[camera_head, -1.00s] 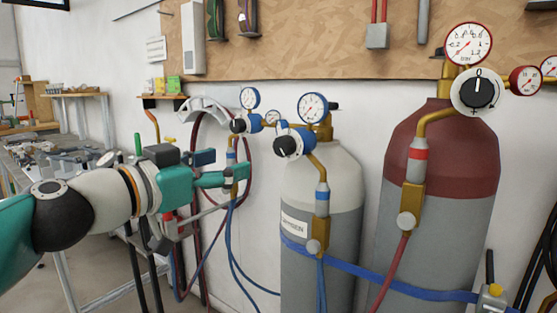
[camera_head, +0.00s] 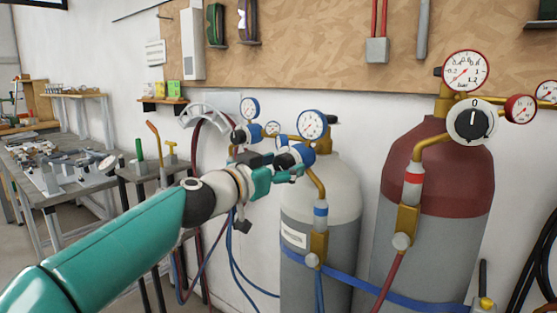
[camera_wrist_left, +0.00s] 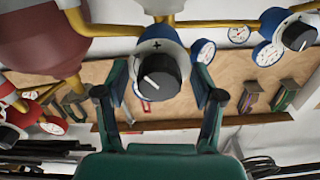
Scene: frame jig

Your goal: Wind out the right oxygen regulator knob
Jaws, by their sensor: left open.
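The right oxygen regulator (camera_head: 304,153) sits on top of the grey cylinder with the pale shoulder, below a blue-rimmed gauge (camera_head: 312,123). Its black knob (camera_wrist_left: 157,74) faces the left wrist camera, with a white pointer line and a plus mark on the collar around it. My left gripper (camera_head: 284,172) is open at the regulator and partly covers the knob in the head view. In the left wrist view its fingers (camera_wrist_left: 160,96) stand on either side of the knob, with visible gaps. Whether the fingertips reach the knob's depth is unclear. My right gripper is not in view.
A second oxygen regulator (camera_head: 243,134) is close by on the left. A maroon-topped cylinder (camera_head: 440,165) with its own regulator knob (camera_head: 474,121) stands to the right. A blue strap (camera_head: 350,285) and hoses run around the cylinders. A cluttered workbench (camera_head: 55,165) is at left.

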